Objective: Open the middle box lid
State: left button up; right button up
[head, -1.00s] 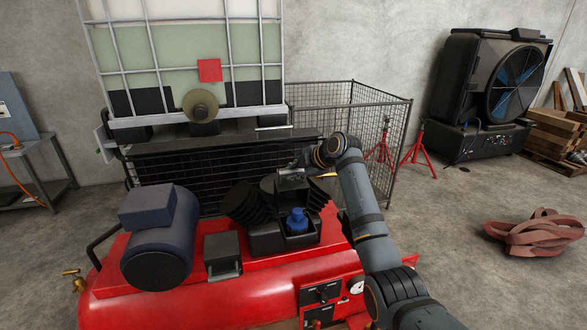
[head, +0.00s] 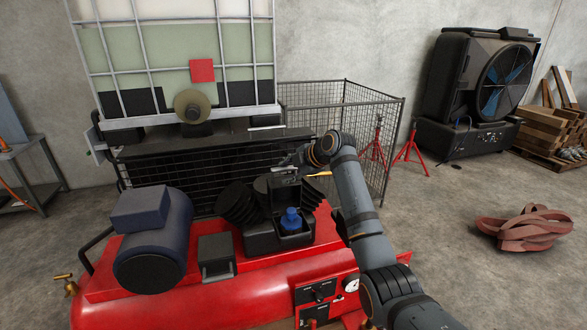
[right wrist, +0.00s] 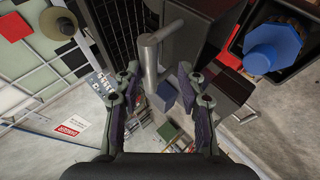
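The middle box (head: 262,240) is a dark box on top of the red machine, with a blue flanged spool (head: 291,221) inside. Its lid (head: 284,187) stands raised at the back of the box. In the right wrist view the dark lid (right wrist: 205,28) carries a grey bar handle (right wrist: 151,62), and the blue spool (right wrist: 270,47) shows at upper right. My right gripper (head: 291,163) is at the lid's top edge. In the right wrist view my right gripper (right wrist: 160,95) has its fingers apart, with the handle between or just beyond them; contact is unclear. My left gripper is out of view.
A small closed grey box (head: 217,257) and a blue motor (head: 155,240) sit left on the red machine (head: 220,300). A caged tank (head: 175,50) stands behind. A wire cage (head: 385,140) is behind my right arm.

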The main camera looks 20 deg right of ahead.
jog(key=v, duration=1.1)
jog(key=shift+s+d, duration=0.15)
jog(key=shift+r, duration=0.15)
